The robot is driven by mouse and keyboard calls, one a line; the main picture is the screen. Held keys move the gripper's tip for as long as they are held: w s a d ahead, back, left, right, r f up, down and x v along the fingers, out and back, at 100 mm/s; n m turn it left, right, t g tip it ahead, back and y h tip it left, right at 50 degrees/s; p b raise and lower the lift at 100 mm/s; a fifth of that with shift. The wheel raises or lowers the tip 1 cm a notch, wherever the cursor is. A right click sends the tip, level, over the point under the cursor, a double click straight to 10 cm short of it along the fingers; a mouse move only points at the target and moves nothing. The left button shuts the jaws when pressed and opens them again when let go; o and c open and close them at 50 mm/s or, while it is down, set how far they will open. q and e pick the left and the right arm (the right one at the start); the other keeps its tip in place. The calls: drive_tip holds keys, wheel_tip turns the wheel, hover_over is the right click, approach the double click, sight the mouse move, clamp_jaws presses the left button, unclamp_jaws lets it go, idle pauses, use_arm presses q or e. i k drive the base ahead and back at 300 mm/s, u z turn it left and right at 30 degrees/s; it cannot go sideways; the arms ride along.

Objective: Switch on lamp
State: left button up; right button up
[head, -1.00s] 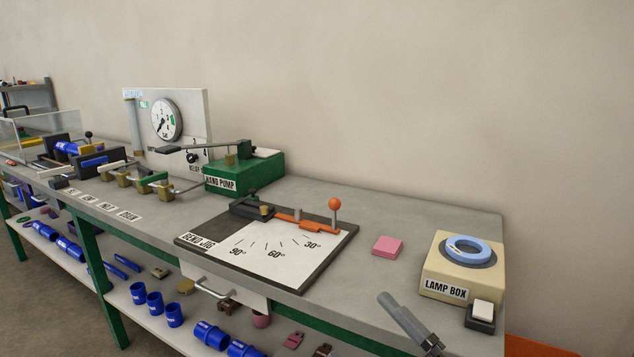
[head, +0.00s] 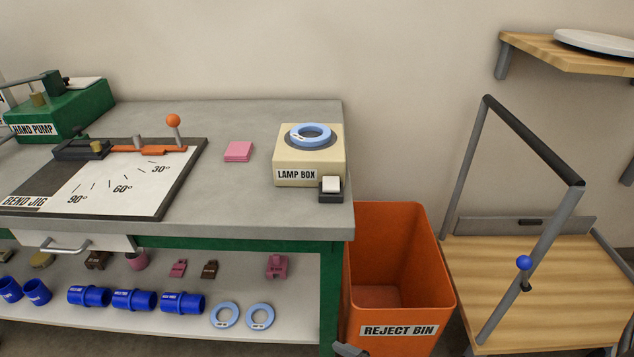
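The lamp box (head: 292,158) is a cream box at the right end of the bench top, with a dark grey round top that looks unlit. A light blue ring (head: 328,138) lies on it. A white rocker switch (head: 331,184) in a dark base sits at the box's front right corner, close to the bench edge. A small grey piece shows at the bottom edge, probably part of my arm. No gripper fingers show, and nothing touches the switch.
A pink pad (head: 238,151) and the bend jig (head: 127,186) with its orange-knobbed lever lie left of the box. The orange reject bin (head: 385,250) stands right of the bench, then a wooden cart (head: 560,275) with a tall handle.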

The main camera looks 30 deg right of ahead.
sight(330, 184)
drive_tip(key=k, duration=0.5)
drive_tip(key=u, duration=1.25)
drive_tip(key=i, duration=1)
drive_tip(key=z, duration=1.75)
